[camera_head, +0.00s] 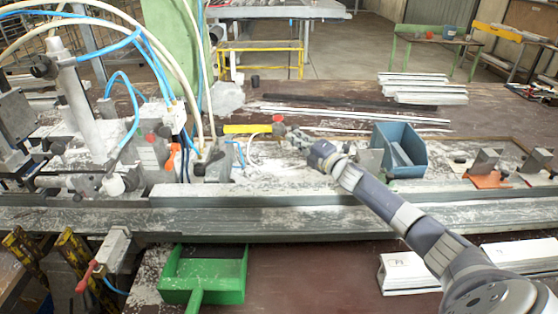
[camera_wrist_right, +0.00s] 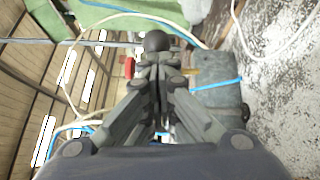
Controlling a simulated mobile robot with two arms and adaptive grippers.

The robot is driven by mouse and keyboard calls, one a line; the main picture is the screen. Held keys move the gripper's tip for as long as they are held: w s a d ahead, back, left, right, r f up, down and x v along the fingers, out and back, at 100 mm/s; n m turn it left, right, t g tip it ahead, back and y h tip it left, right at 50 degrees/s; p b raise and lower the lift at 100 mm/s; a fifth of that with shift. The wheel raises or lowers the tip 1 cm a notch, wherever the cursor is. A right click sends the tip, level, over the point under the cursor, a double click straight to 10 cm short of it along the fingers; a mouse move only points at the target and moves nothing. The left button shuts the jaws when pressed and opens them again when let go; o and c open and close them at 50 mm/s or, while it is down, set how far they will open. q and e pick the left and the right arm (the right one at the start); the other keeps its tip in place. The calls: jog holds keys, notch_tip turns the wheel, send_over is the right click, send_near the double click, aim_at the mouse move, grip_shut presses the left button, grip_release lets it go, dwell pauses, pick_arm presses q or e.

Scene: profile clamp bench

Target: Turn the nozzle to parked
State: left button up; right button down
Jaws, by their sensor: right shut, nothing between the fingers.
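No part is clearly marked as the nozzle, and I cannot tell which one it is. In the head view a yellow bar (camera_head: 247,129) with a red end piece (camera_head: 278,118) lies by my right gripper (camera_head: 297,137). In the wrist view the right gripper (camera_wrist_right: 158,68) is shut and empty, its fingers together. A dark round knob (camera_wrist_right: 157,41) sits just past the fingertips; I cannot tell whether they touch. A red piece (camera_wrist_right: 129,67) is left of the tips. My left gripper is not in view.
A blue bin (camera_head: 408,150) stands right of the right gripper, behind my forearm. Hoses and a white upright cylinder (camera_head: 82,105) crowd the left. A grey block with a blue band (camera_wrist_right: 216,88) is beside the fingers. A green dustpan (camera_head: 205,272) lies in front.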

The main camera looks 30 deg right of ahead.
jog(key=shift+d+r, duration=0.1)
jog(key=shift+r, duration=0.15)
jog(key=shift+r, duration=0.15)
notch_tip(320, 180, up, 9)
jog(key=shift+r, duration=0.15)
jog(key=shift+r, duration=0.1)
